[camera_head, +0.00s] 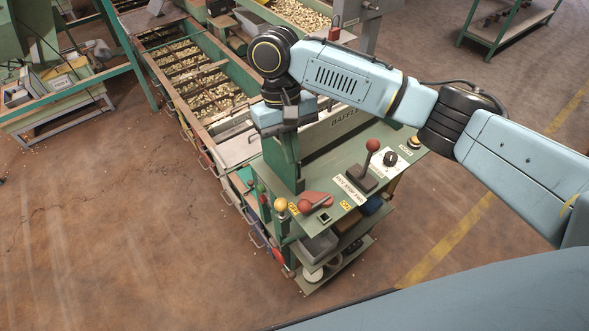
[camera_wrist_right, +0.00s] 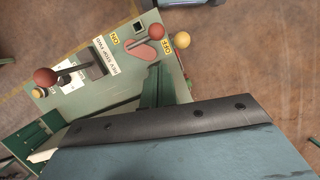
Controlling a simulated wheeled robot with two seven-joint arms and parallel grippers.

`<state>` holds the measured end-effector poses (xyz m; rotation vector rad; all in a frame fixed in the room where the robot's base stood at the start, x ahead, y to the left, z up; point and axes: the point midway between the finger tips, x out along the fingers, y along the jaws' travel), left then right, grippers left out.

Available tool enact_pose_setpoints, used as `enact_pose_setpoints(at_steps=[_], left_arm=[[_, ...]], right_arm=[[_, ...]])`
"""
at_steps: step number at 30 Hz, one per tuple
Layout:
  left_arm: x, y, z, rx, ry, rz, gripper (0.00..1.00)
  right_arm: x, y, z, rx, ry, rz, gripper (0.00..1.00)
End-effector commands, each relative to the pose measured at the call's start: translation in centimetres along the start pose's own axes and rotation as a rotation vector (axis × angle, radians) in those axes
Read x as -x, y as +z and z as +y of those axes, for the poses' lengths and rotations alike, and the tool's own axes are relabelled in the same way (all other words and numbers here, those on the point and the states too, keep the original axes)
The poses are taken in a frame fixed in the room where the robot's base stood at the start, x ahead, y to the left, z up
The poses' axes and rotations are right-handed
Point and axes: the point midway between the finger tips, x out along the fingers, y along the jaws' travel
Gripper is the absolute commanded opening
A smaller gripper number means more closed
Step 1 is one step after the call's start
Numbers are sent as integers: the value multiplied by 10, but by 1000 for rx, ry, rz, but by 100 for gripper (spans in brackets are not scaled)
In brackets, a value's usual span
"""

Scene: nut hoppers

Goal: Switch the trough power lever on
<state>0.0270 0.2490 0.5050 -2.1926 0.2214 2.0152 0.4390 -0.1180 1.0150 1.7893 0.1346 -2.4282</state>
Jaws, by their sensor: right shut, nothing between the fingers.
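The power lever (camera_head: 304,206) has a red knob and lies low over a red plate (camera_head: 319,199) on the green console. Its knob points towards the yellow OFF label (camera_head: 293,208), away from the ON label (camera_head: 345,205). In the right wrist view the lever's knob (camera_wrist_right: 156,32) shows near the OFF label (camera_wrist_right: 167,42), with the ON label (camera_wrist_right: 115,38) to its left. My right gripper (camera_head: 298,189) is shut and empty, reaching down just behind the lever; its fingers also show in the wrist view (camera_wrist_right: 156,68), apart from the knob. My left gripper is not in view.
A yellow ball knob (camera_head: 281,204) is at the left edge. The long trough (camera_head: 200,85) holds nuts behind. Floor in front is open.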

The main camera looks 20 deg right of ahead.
Motion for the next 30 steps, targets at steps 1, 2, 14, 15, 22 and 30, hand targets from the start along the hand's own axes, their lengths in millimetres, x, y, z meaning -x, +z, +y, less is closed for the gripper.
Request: enact_pose_setpoints(at_steps=[1, 2, 14, 15, 22, 30], left_arm=[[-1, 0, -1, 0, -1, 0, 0], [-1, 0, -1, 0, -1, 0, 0], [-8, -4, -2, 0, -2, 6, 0], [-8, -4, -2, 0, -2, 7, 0], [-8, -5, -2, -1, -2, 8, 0], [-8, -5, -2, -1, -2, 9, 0]], right_arm=[[-8, 0, 0, 0, 1, -2, 0], [-12, 0, 0, 0, 1, -2, 0], [-80, 0, 0, 0, 1, 0, 0], [-84, 0, 0, 0, 2, 0, 0], [-94, 0, 0, 0, 0, 2, 0], [-94, 0, 0, 0, 0, 2, 0]])
